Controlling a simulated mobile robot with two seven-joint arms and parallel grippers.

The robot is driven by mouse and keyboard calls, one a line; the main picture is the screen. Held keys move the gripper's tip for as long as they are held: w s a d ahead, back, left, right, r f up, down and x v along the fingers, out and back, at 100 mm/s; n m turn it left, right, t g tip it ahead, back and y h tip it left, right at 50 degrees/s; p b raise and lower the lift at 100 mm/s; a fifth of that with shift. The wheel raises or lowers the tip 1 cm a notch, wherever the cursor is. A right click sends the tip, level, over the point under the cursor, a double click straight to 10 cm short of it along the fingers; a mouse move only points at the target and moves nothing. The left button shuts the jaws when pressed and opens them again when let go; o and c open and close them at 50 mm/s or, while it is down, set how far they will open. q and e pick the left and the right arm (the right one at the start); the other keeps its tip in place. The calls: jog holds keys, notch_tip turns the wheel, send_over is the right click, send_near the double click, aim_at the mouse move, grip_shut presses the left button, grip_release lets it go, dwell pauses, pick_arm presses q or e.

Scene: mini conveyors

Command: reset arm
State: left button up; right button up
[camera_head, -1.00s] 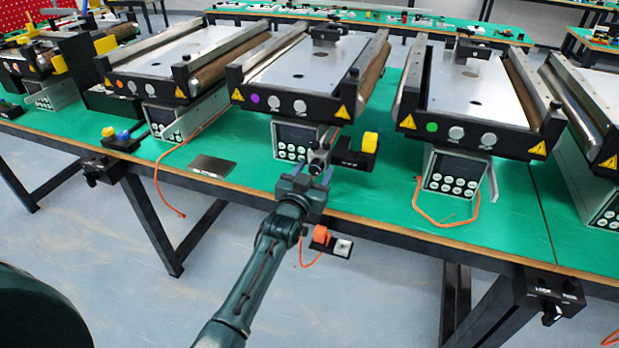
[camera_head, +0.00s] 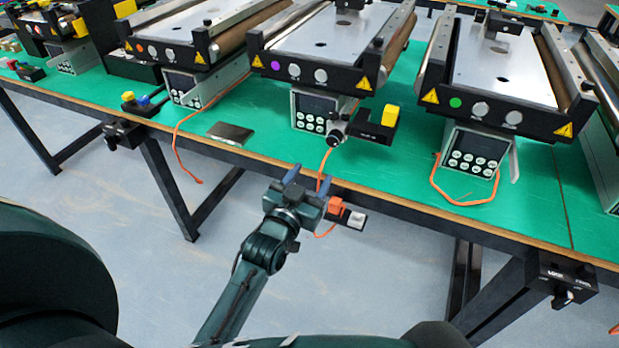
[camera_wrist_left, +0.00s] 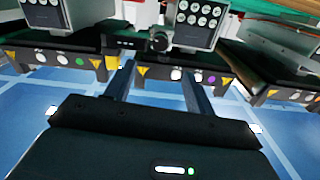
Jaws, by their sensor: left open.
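My left gripper (camera_head: 308,184) is open and empty in the head view. It hangs just in front of the green table's (camera_head: 265,146) front edge, below the mini conveyor with the purple dot (camera_head: 316,70). In the left wrist view, its two fingers (camera_wrist_left: 156,88) stand apart with nothing between them. A round knob (camera_head: 335,138) on that conveyor's control box lies beyond the fingertips, apart from them. My right gripper is not in view.
A black block with a yellow switch (camera_head: 390,116) sits right of the knob. Orange cables (camera_head: 466,203) lie on the table. Open floor lies in front.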

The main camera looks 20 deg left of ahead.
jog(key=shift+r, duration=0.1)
pick_arm(q)
jog(key=s+d+f+g+h+p, duration=0.1)
jog(key=s+f+g, duration=0.1)
jog(key=s, duration=0.5)
jog(key=s+d+f+m+g+h+p, duration=0.1)
jog(key=s+d+f+g, duration=0.1)
jog(key=s+f, duration=0.3)
jog(key=s+d+f+g+p, duration=0.1)
jog(key=s+d+f+g, duration=0.1)
jog(key=s, duration=0.7)
jog(key=shift+f+m+g+h, duration=0.3)
jog(key=shift+f+g+h, duration=0.1)
jog(key=shift+f+g, duration=0.4)
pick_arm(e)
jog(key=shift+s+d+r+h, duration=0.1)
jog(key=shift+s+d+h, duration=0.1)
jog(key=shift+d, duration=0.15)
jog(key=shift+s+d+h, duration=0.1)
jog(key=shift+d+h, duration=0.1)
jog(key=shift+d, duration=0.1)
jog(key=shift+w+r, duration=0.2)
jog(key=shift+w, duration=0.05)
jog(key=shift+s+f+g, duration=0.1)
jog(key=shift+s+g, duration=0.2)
pick_arm(q)
jog(key=shift+w, duration=0.1)
jog(key=shift+c, duration=0.3)
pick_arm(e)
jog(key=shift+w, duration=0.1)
